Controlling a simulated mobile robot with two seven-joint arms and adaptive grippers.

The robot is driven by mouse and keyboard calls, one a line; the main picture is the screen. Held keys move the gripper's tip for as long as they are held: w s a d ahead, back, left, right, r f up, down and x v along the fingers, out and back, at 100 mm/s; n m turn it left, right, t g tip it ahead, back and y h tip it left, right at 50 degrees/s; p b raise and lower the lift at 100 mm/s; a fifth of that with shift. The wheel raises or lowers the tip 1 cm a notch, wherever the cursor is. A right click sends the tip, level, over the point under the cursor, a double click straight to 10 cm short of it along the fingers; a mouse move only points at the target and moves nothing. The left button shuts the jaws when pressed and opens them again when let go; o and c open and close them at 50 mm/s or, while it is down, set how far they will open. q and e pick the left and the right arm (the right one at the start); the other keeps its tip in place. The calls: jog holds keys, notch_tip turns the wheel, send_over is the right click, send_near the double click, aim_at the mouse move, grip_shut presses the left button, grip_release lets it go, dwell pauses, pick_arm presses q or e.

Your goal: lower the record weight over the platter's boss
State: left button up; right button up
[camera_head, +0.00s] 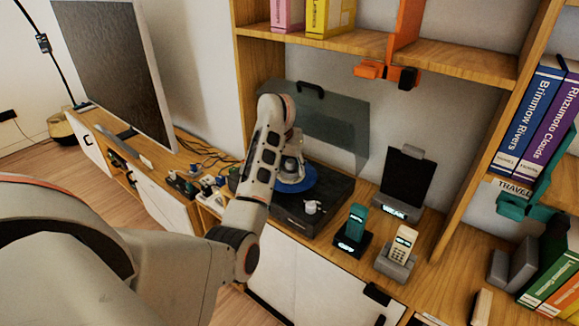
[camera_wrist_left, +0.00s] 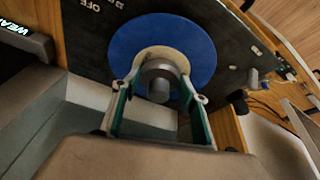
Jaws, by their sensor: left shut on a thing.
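The turntable (camera_head: 323,211) is a dark box on the wooden shelf with its smoky lid raised behind. A blue disc (camera_head: 308,181) lies on its platter; it also shows in the left wrist view (camera_wrist_left: 196,53) with a pale centre. My left gripper (camera_head: 291,175) is over the disc, pointing down. In the left wrist view its two fingers are shut on the grey, round record weight (camera_wrist_left: 159,88), which appears over the disc's centre. The platter's boss is hidden behind the weight. I cannot tell whether the weight touches the disc. My right gripper is not in view.
Two phones in cradles, one teal (camera_head: 355,226) and one cream (camera_head: 401,247), stand in front of the turntable at right. A dark tablet stand (camera_head: 406,180) is behind them. The raised lid (camera_head: 325,120) is close behind my left arm. Small items (camera_head: 205,184) lie left of the turntable.

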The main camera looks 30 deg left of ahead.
pick_arm(q)
jog(key=shift+f, duration=0.1)
dwell(0.3)
jog(key=o, duration=1.3)
jog(key=shift+o, duration=0.2)
jog(key=v, duration=1.2)
